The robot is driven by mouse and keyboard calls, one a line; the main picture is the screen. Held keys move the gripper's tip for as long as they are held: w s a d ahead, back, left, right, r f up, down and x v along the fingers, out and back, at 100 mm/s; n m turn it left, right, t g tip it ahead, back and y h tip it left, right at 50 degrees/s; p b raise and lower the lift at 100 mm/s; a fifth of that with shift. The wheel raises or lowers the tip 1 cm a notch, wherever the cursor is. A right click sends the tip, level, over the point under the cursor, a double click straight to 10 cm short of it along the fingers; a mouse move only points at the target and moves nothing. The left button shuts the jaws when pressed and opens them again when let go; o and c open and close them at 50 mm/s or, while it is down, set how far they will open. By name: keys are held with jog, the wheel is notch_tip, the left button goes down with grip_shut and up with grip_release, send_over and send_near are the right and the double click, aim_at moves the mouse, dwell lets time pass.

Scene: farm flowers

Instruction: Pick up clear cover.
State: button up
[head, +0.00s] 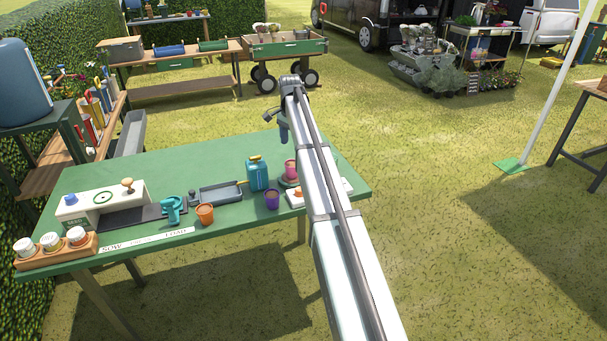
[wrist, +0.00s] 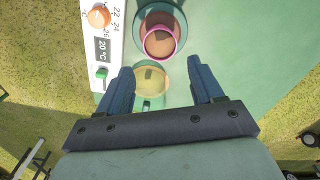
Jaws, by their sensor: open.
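My gripper (wrist: 160,75) is open, with its two blue fingers apart and pointing down at the green table. A round, pale yellowish, see-through-looking piece (wrist: 152,80) lies between the fingers in the wrist view; it may be the clear cover, but I cannot tell for sure. In the head view my gripper (head: 284,130) hangs above the far right part of the table, and no clear cover can be made out there.
A pink pot (wrist: 160,41) stands on a round green base (wrist: 178,21), just beyond the fingers. A white temperature unit (wrist: 103,52) with an orange knob is at left.

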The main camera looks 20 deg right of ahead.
jog(key=c, duration=0.3)
jog(key=shift+d, duration=0.1)
jog(key=d+r+m, duration=0.3)
jog(key=d+r, duration=0.4)
jog(key=d, duration=0.6)
jog(key=shift+m, duration=0.8)
jog(key=f, duration=0.8)
jog(key=shift+s+a+f, duration=0.1)
jog(key=shift+s+f, duration=0.15)
jog(key=shift+f, duration=0.1)
jog(key=shift+w+d+f, duration=0.15)
jog(key=shift+f, duration=1.2)
jog(key=shift+w+d+f, duration=0.1)
jog(key=shift+f, duration=1.2)
